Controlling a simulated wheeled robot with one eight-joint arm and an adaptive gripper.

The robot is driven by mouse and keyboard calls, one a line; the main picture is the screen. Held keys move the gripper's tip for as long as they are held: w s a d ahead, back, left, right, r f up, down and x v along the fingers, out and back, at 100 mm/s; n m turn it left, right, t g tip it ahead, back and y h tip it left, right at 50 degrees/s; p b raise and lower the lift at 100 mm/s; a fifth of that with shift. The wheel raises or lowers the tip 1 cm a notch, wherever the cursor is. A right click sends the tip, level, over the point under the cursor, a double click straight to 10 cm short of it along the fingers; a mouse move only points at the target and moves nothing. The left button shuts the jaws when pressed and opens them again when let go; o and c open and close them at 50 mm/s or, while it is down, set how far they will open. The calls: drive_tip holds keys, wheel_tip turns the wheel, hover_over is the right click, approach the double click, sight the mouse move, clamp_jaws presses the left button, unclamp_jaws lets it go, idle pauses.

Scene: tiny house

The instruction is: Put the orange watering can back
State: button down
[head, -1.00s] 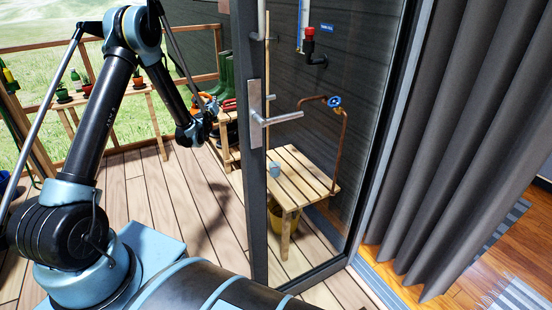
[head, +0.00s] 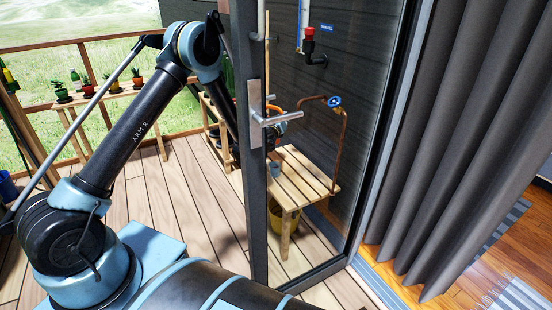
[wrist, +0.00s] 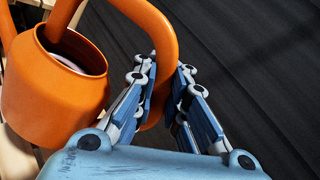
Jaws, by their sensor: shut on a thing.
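The orange watering can (wrist: 50,100) fills the left of the wrist view, its round opening facing up and its curved handle reaching between my fingers. My gripper (wrist: 164,85) is shut on that handle. In the head view a small part of the orange can (head: 273,130) shows through the glass door, just behind the door handle and above the far end of the slatted wooden table (head: 300,182). The door frame hides most of my gripper and the can there. I cannot tell the exact height of the can above the table.
The glass door's frame and lever handle (head: 280,118) stand in front of my forearm. A small grey-blue cup (head: 275,169) is on the slatted table, with a yellow bucket (head: 287,217) below. A copper pipe with a blue valve (head: 334,101) rises beside the table. Potted plants line a back shelf.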

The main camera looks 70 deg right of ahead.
drive_tip(key=s+f, duration=0.4)
drive_tip(key=f, duration=0.6)
drive_tip(key=shift+a+f+m+g, duration=0.15)
drive_tip(key=shift+f+m+g, duration=0.05)
drive_tip(key=shift+m+g, duration=0.1)
drive_tip(key=shift+f, duration=0.15)
idle(0.3)
drive_tip(key=c, duration=1.6)
unclamp_jaws()
drive_tip(key=shift+c, duration=0.2)
